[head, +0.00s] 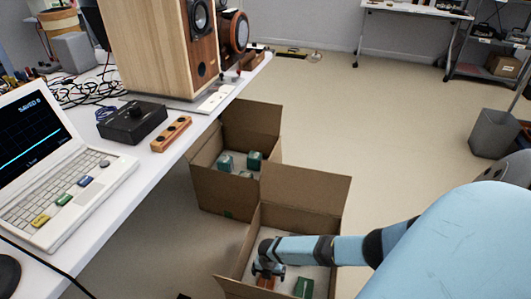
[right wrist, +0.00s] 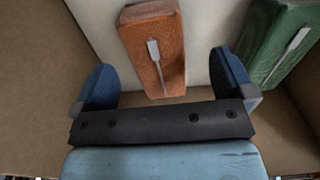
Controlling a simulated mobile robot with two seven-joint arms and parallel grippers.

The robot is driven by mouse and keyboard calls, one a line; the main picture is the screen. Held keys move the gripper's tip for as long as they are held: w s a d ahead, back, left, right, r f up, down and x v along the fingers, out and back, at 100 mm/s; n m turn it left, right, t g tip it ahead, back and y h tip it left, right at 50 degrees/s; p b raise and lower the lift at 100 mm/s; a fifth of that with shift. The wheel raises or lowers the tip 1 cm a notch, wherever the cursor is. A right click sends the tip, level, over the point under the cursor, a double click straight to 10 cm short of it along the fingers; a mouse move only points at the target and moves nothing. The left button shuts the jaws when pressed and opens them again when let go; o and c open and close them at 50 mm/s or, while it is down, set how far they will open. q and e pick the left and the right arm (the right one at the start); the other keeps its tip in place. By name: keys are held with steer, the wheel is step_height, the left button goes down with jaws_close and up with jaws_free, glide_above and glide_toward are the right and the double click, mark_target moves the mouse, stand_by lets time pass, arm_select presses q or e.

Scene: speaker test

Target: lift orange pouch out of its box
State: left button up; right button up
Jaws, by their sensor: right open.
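The orange pouch (right wrist: 152,45) lies in the nearer open cardboard box (head: 333,190), with a grey tab on its top. In the head view a small part of the orange pouch (head: 265,282) shows below my right gripper (head: 267,270). My right gripper (right wrist: 165,85) is open and reaches down inside the box. In the right wrist view its two blue fingers stand apart, to the left and right of the pouch's near end, not closed on it. I cannot tell the height between fingertips and pouch. My left gripper is not in view.
A green pouch (right wrist: 277,45) lies right of the orange one in the same box, and shows in the head view (head: 303,287). A second open box (head: 222,195) with several green items stands behind. The white table (head: 135,165) with laptop and speakers borders the left.

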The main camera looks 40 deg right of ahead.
mark_target(267, 282)
steer(key=shift+a+f+b, duration=0.15)
steer(key=shift+f+b, duration=0.2)
steer(key=shift+f, duration=0.5)
steer(key=f+b, duration=0.1)
steer(key=f, duration=0.1)
steer(key=a+f+b, duration=0.1)
steer(key=f, duration=0.1)
steer(key=shift+b, duration=0.3)
steer(key=shift+f, duration=0.25)
steer(key=shift+r, duration=0.1)
steer(key=shift+d, duration=0.1)
steer(key=c, duration=0.9)
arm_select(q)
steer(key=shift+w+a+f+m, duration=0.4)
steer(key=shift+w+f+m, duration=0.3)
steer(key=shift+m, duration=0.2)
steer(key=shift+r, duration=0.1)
arm_select(e)
steer(key=shift+r, duration=0.1)
